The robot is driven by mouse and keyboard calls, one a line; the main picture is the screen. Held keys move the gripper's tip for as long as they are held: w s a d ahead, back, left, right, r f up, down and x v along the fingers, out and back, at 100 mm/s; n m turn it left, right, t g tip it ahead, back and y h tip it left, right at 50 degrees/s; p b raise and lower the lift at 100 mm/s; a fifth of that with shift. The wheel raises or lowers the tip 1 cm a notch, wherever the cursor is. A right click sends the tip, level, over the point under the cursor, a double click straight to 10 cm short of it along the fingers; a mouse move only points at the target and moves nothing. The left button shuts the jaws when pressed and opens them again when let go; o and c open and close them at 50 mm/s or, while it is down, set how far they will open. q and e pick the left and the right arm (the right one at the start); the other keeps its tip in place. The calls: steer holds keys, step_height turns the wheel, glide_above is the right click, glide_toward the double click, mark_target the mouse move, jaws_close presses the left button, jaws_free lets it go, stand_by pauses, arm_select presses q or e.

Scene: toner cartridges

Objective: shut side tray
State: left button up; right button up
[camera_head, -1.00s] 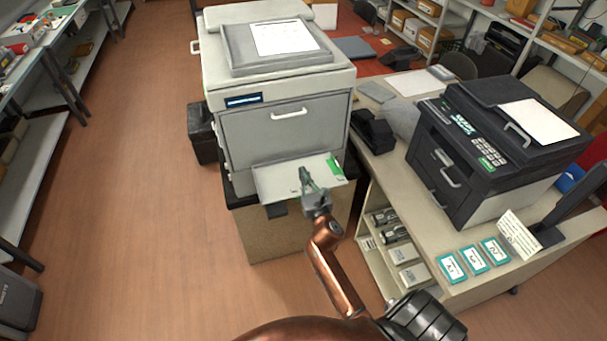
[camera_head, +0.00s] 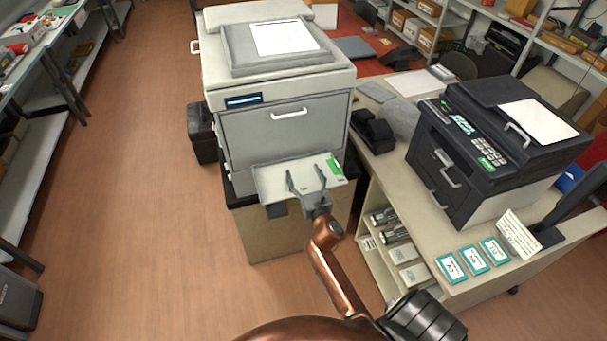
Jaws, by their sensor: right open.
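The side tray (camera_head: 270,184) is a light grey flap that sticks out from the lower front of the large grey printer (camera_head: 240,138). It has a green and white label (camera_head: 335,167) at its right end. My right gripper (camera_head: 305,176) is open, with its two fingers spread in front of or over the tray's middle. I cannot tell whether the fingers touch the tray. The gripper hides a small part of the tray's front edge. My left gripper is not in view.
The large printer stands on a cabinet (camera_head: 270,236). A shelf below holds boxes (camera_head: 415,274).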

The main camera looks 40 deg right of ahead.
steer(key=shift+o, duration=1.2)
steer(key=v, duration=1.2)
